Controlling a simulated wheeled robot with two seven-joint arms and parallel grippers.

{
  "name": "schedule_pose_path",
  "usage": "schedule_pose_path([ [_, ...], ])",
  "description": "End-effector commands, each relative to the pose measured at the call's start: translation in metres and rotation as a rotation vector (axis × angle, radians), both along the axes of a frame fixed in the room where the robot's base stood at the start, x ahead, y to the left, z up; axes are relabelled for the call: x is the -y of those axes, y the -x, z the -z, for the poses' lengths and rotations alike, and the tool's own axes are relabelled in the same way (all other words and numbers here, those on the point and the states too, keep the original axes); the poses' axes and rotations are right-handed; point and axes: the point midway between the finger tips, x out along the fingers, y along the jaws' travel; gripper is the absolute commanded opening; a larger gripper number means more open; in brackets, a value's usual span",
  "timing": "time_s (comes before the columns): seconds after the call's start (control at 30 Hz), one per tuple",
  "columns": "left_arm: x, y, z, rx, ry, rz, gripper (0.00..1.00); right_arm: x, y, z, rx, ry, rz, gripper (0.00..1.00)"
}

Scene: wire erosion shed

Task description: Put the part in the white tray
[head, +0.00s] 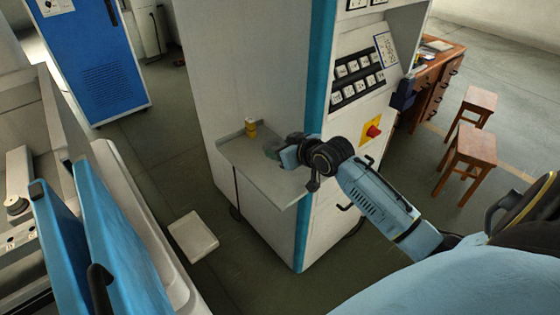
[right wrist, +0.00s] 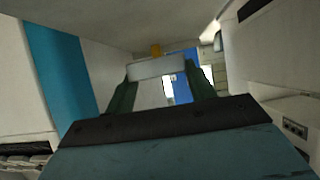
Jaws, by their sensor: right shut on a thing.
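The part, a light grey bar (right wrist: 157,68), is held across between the two dark green fingers of my right gripper (right wrist: 160,82) in the right wrist view. In the head view my right gripper (head: 274,151) is above the grey shelf on the machine's side, and the part is too small to make out clearly. The white tray (head: 193,237) lies flat on the floor, below and to the left of the shelf, and looks empty. My left gripper is not in view.
The tall white cabinet (head: 235,65) rises behind the shelf. A machine with blue panels (head: 120,245) stands left of the tray. Two wooden stools (head: 466,158) stand at the right.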

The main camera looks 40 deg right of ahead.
Motion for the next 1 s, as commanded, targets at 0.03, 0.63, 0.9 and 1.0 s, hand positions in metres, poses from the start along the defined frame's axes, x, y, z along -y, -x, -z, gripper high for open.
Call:
schedule_pose_path([
  [0.03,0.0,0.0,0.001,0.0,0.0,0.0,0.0,0.0,-0.001,0.004,0.005,0.001,0.0,0.15],
  [0.63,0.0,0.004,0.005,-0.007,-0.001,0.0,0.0,0.0,-0.001,0.046,0.007,0.003,-0.001,0.15],
  [0.9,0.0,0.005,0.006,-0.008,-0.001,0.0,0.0,0.0,0.0,0.051,0.001,0.002,-0.001,0.66],
  [1.0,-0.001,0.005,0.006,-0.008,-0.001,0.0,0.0,0.0,0.0,0.051,0.001,0.003,-0.001,0.76],
])
